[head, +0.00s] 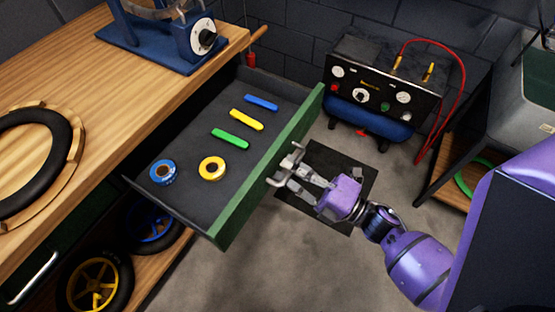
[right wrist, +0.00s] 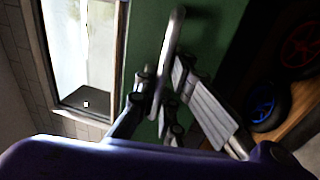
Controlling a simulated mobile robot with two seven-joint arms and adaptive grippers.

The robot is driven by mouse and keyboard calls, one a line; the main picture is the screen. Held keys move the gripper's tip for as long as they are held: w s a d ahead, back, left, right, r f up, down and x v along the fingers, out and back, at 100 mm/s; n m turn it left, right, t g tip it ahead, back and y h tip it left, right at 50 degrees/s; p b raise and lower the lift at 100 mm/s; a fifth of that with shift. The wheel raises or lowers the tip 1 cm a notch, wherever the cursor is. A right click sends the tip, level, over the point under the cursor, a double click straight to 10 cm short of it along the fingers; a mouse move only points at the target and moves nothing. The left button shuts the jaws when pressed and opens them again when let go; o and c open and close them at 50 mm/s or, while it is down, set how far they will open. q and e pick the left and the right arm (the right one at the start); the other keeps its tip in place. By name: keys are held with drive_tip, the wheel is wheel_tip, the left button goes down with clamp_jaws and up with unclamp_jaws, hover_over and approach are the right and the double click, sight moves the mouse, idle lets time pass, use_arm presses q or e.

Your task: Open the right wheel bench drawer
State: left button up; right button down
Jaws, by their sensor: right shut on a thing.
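The drawer (head: 230,207) with a green front stands pulled out from the wooden bench (head: 110,75) in the head view. Its dark inside shows. My right gripper (head: 290,172) is at the outer side of the green front, shut on the drawer's metal handle. In the right wrist view the bar handle (right wrist: 168,55) runs between the fingers of the right gripper (right wrist: 165,95), in front of the green panel (right wrist: 210,30). The fingers partly hide the handle in the head view. My left gripper is not in view.
The drawer holds blue, yellow and green tire levers (head: 246,120) and blue and yellow tape rolls (head: 212,168). Wheels (head: 95,283) stand on the shelf below. A black compressor (head: 385,85) with a red hose stands behind.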

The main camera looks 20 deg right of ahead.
drive_tip(key=shift+s+d, duration=0.2)
drive_tip(key=shift+s, duration=0.1)
drive_tip(key=c, duration=2.1)
unclamp_jaws()
drive_tip(key=v, duration=1.2)
drive_tip(key=shift+w, duration=0.1)
